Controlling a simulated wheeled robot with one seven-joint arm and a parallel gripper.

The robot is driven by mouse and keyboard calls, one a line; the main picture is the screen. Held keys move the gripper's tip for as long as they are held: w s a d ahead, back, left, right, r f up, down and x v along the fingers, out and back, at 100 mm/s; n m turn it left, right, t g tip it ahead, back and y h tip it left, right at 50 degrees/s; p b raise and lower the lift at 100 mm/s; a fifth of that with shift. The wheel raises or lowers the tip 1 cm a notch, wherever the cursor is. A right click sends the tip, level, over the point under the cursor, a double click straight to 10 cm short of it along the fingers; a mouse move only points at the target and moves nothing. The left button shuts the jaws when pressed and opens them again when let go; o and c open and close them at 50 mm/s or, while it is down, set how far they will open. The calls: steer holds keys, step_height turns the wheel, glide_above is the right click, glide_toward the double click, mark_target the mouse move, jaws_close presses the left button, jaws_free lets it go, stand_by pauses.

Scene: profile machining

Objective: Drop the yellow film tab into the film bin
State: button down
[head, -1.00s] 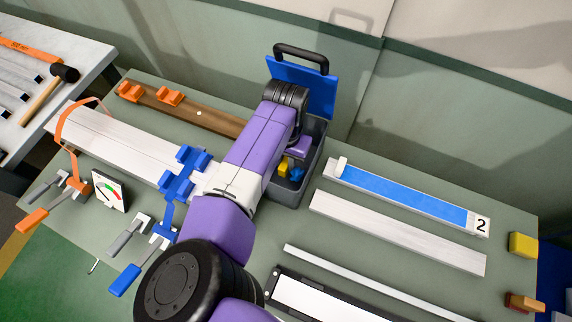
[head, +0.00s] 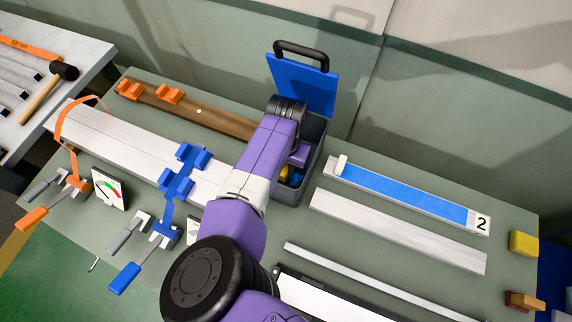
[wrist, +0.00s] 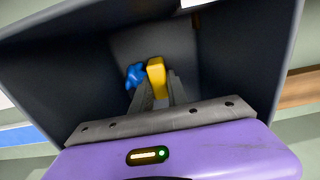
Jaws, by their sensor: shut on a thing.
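The film bin (head: 287,195) is a dark grey box on the bench, with its blue lid (head: 303,86) swung up at the back. My gripper (wrist: 159,90) reaches down inside the bin, its fingers shut on the yellow film tab (wrist: 156,76). The tab shows small in the head view (head: 284,173), partly hidden by my arm. A blue crumpled piece (wrist: 134,75) is beside the tab in the bin, just left of it in the wrist view. I cannot tell whether the tab touches the bin's floor.
Blue clamps (head: 178,180) hold a pale profile (head: 120,150) left of the bin. A blue-filmed profile marked 2 (head: 400,192) lies to the right, with a bare profile (head: 395,232) in front. A brown bar (head: 205,118) lies at the back left. The bin walls surround my gripper.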

steer(key=shift+f, duration=0.15)
steer(key=c, duration=1.3)
jaws_free()
step_height(320, 180, up, 13)
